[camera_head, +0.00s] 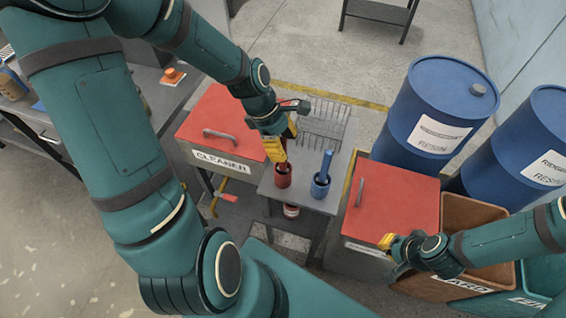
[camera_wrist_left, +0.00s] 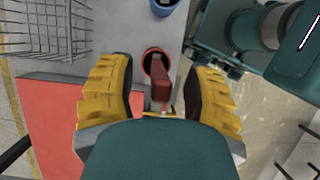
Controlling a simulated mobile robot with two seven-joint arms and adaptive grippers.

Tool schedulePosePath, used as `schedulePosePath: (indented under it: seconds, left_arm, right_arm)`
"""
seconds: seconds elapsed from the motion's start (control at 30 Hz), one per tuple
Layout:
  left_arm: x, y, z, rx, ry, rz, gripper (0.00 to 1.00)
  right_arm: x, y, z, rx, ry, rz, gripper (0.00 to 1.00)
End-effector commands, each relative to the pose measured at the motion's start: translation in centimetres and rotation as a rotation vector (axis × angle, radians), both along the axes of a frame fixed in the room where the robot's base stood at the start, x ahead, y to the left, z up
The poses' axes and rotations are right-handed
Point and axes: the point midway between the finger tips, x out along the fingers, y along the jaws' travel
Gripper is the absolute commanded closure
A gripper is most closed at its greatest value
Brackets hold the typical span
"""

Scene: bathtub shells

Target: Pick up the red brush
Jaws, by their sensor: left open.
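The red brush (camera_wrist_left: 160,84) stands handle-up in a red cup (camera_head: 283,178) on a small grey table (camera_head: 305,199). My left gripper (camera_head: 282,157) is right above the red cup and hides most of the brush in the head view. In the left wrist view my left gripper (camera_wrist_left: 158,95) is open, with one yellow finger on each side of the red handle and a gap on both sides. My right gripper (camera_head: 390,254) is at the lower right, away from the brush; its fingers are too small to read.
A blue cup (camera_head: 320,188) with a blue brush (camera_head: 326,163) stands right of the red cup. A wire rack (camera_head: 325,123) is behind. Red-lidded boxes (camera_head: 225,118) (camera_head: 398,206) flank the table. Blue drums (camera_head: 440,105) and a brown bin (camera_head: 466,212) stand right.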

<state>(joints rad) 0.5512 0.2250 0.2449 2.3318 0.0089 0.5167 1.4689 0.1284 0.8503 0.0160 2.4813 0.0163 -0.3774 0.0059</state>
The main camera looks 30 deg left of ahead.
Motion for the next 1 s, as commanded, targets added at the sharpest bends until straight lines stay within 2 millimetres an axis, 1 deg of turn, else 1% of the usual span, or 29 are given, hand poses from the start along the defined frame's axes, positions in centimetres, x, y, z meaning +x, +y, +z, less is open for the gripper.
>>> schedulePosePath:
  seconds: [0.03, 0.1, 0.33, 0.37, 0.4, 0.47, 0.5, 0.53, 0.9, 1.0]
  left_arm:
    - [0.02, -0.24, -0.57, -0.001, 0.001, -0.003, 0.50]
    - [0.07, -0.39, -0.91, 0.000, 0.001, 0.000, 0.50]
    - [0.09, -0.44, -0.97, 0.000, 0.000, 0.000, 0.50]
    - [0.09, -0.44, -0.97, 0.000, 0.000, 0.000, 0.47]
    - [0.09, -0.44, -0.97, 0.000, 0.000, 0.000, 0.61]
    - [0.09, -0.43, -0.96, 0.000, 0.000, 0.000, 0.82]
    - [0.09, -0.43, -0.96, 0.000, 0.000, 0.000, 0.96]
    - [0.09, -0.42, -0.97, 0.000, -0.001, 0.000, 1.00]
    - [0.07, -0.43, -0.99, 0.000, 0.000, 0.000, 1.00]
    - [0.09, -0.42, -0.72, 0.000, -0.001, 0.000, 1.00]
  right_arm:
    - [0.01, 0.01, -0.19, 0.000, 0.000, 0.000, 1.00]
    - [0.02, 0.02, -0.25, 0.000, 0.000, 0.000, 1.00]
    - [0.02, 0.01, -0.21, -0.001, 0.000, 0.000, 1.00]
    - [0.02, 0.01, -0.21, -0.001, 0.000, 0.000, 1.00]
    - [0.02, 0.01, -0.21, -0.001, 0.000, 0.000, 1.00]
    - [0.02, 0.01, -0.21, 0.000, 0.000, 0.000, 1.00]
    - [0.02, 0.01, -0.21, 0.000, 0.000, 0.000, 1.00]
    - [0.02, 0.02, -0.20, 0.000, 0.000, 0.000, 1.00]
    - [0.01, 0.02, -0.22, 0.000, 0.000, 0.000, 1.00]
    - [0.01, 0.01, -0.15, 0.000, 0.000, 0.000, 1.00]
